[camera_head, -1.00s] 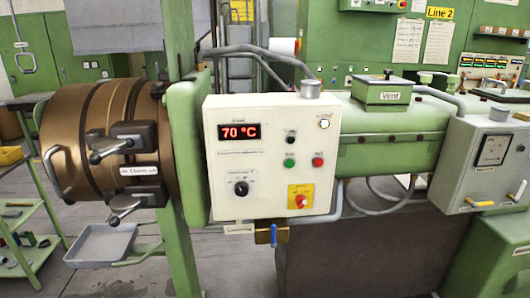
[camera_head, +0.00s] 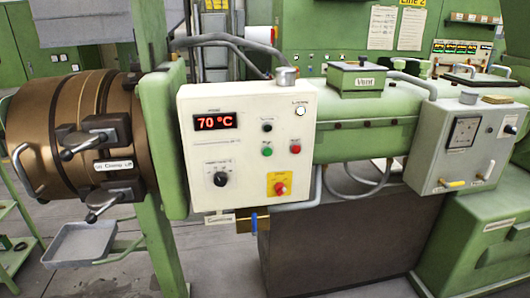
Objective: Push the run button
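The white control panel (camera_head: 240,190) faces me on the green extruder. Its red display (camera_head: 216,121) reads 70 °C. A green button (camera_head: 267,152) sits right of centre, most likely the run button; its small label is too blurred to read surely. A red button (camera_head: 295,149) is just to its right. A black knob (camera_head: 220,180) is at lower left, and a red button on a yellow plate (camera_head: 281,187) is at lower right. A small black knob (camera_head: 267,127) is above the green button. Neither of my grippers is in view.
A bronze barrel head with clamp handles (camera_head: 75,135) stands left of the panel, with a grey tray (camera_head: 80,243) below it. A grey box with a gauge (camera_head: 468,145) is at right. Grey floor (camera_head: 215,262) lies in front.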

